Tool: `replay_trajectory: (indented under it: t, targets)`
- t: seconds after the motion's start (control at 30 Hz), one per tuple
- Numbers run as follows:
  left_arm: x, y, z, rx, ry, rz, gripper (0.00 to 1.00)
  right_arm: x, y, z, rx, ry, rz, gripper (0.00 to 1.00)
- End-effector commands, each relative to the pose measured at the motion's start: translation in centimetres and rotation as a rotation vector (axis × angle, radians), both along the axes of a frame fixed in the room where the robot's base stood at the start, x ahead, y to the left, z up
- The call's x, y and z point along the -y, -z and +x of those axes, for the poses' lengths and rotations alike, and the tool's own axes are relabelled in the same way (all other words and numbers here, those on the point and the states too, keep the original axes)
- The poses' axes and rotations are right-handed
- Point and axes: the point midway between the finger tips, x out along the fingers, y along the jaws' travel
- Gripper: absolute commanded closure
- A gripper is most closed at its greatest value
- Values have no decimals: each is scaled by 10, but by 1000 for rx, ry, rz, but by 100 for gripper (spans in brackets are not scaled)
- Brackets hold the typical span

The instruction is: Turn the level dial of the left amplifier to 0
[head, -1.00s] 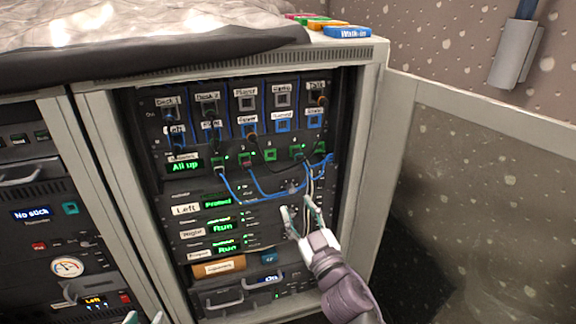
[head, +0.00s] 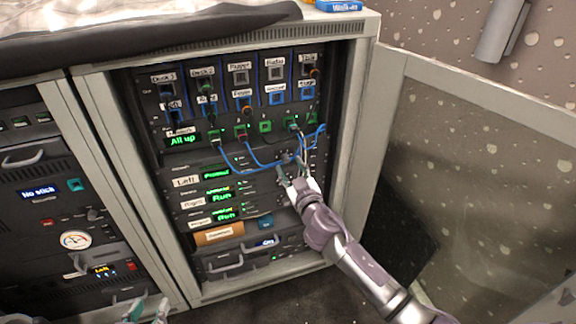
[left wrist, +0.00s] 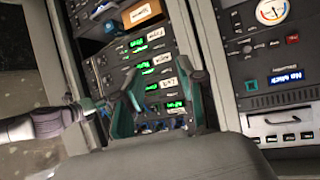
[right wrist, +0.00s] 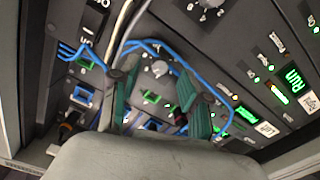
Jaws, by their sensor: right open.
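The left amplifier, labelled "Left" (head: 186,181), has a green-lit display (head: 216,172) and sits below the patch panel. In the right wrist view its label (right wrist: 267,129) is at lower right. A round grey dial (right wrist: 160,68), apparently its level dial, lies beyond and between my right fingertips; its exact setting is too small to read. My right gripper (head: 293,177) is open and empty at the amplifier's right side, hiding the dial in the head view. It also shows in the right wrist view (right wrist: 158,88). My left gripper (head: 148,308) is open and empty at the bottom, away from the rack.
Blue patch cables (head: 255,168) loop down in front of the rack, close to my right fingers. The open door (head: 480,170) stands to the right. Other amplifiers, including "Right" (head: 192,202), sit below.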

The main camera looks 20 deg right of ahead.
Motion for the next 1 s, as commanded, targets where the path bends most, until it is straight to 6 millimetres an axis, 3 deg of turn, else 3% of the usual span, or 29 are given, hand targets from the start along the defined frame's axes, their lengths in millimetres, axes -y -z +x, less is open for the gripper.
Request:
replay_trajectory:
  t: [0.2,0.53,0.8,1.0]
  targets:
    - [5,-14,10,93,7,-22,60,-1,0,21,1,-1,0,54]
    - [6,-17,12,110,7,-26,60,-1,0,24,1,-1,0,54]
    - [6,-17,12,109,8,-26,60,-1,0,24,1,-1,0,99]
    - [6,-17,12,109,8,-26,60,-2,0,24,1,-1,-2,100]
